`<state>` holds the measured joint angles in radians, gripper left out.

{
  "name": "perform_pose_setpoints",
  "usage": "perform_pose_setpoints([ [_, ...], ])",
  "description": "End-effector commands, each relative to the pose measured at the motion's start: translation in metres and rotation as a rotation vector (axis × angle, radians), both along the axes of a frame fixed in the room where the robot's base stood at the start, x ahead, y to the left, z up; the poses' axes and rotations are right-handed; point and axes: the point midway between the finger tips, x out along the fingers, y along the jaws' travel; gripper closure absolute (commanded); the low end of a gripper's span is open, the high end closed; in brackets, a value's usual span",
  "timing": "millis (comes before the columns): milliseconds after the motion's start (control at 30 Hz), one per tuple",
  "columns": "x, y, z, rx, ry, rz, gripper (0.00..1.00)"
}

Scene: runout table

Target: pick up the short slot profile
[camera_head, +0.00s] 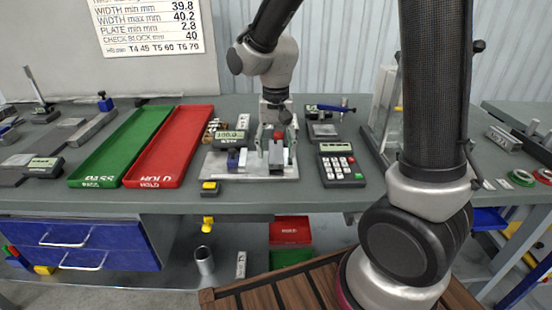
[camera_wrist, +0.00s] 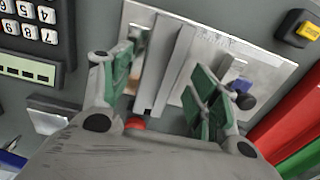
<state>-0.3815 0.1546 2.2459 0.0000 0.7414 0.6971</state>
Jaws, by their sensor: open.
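A grey slot profile (camera_head: 277,158) stands on a pale metal fixture plate (camera_head: 222,172), under my gripper (camera_head: 276,138). In the wrist view the profile (camera_wrist: 169,62) is a grey bar with a slotted end, lying between the two green finger pads. My gripper (camera_wrist: 162,85) is open around it, with a visible gap on the right side. Whether the left pad touches it I cannot tell. A red knob (camera_wrist: 135,123) shows close to the near end of the profile. The fingers hide part of it in the head view.
A calculator-like keypad (camera_head: 341,165) lies right of the fixture. A gauge display (camera_head: 230,136) and blue clamp (camera_head: 236,159) are left of the profile. Red HOLD (camera_head: 172,146) and green PASS (camera_head: 124,147) trays lie further left. A yellow-black block (camera_head: 209,187) sits by the front edge.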

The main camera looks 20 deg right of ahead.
Motion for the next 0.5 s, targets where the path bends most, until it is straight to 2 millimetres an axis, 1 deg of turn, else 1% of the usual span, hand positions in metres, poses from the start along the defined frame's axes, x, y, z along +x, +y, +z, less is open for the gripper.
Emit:
perform_pose_setpoints([
  [33,-0.0007,-0.0002,-0.0047,-0.001,0.003,0.0,0.39],
  [100,-0.0003,0.0,-0.0073,0.0,0.0,0.001,0.39],
  [300,-0.0002,0.0001,-0.0074,0.001,-0.001,0.001,0.39],
  [367,-0.0002,0.0001,-0.0073,0.0,-0.001,0.001,0.5],
  [500,-0.0002,0.0001,-0.0072,0.0,0.0,0.001,0.76],
])
